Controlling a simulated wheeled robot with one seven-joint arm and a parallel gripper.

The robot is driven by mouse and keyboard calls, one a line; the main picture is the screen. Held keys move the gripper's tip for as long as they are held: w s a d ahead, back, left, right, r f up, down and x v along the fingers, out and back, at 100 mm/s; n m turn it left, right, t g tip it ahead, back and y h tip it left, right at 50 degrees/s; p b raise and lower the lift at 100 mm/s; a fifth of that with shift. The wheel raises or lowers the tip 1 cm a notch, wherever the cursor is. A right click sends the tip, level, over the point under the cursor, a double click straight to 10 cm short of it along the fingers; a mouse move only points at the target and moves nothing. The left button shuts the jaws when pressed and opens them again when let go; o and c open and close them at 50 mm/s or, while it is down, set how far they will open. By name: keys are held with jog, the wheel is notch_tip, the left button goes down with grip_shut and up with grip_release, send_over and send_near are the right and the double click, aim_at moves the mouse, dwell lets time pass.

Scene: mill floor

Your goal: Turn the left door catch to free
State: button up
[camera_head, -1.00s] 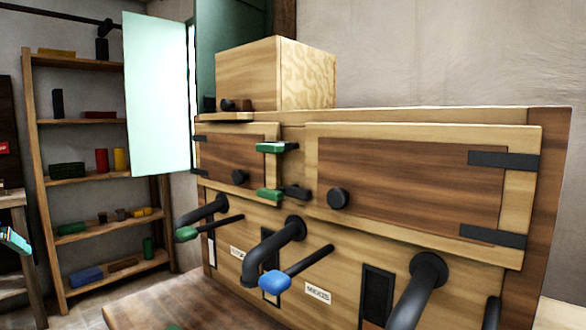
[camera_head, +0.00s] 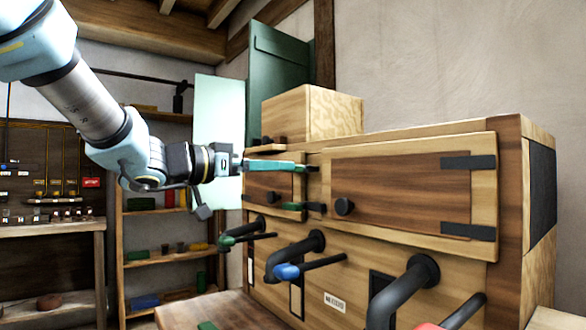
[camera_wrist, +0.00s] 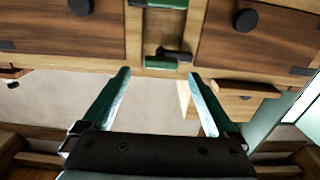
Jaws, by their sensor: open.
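The left door (camera_head: 262,186) is a dark wooden panel in a pale frame, and looks shut; it also shows at right in the wrist view (camera_wrist: 258,42). Two green-and-black catches lie between the doors: the lower catch (camera_head: 293,206) and the upper catch (camera_wrist: 162,63), which my gripper mostly hides in the head view. The upper catch's green bar lies level. I cannot tell which catch belongs to the left door. My gripper (camera_head: 298,166) is open and empty in front of the upper catch. In the wrist view (camera_wrist: 160,75) the catch lies just beyond and between the fingertips.
The right door (camera_head: 405,190), with a black knob (camera_head: 344,206), is shut. A wooden box (camera_head: 310,115) sits on top of the cabinet. Black pipes (camera_head: 295,250) and a blue-handled lever (camera_head: 287,272) jut out below. A shelf (camera_head: 160,250) stands at left.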

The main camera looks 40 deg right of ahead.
jog(key=d, duration=0.6)
jog(key=shift+s, duration=0.15)
jog(key=shift+a, duration=0.1)
jog(key=shift+c, duration=0.2)
jog(key=c, duration=1.3)
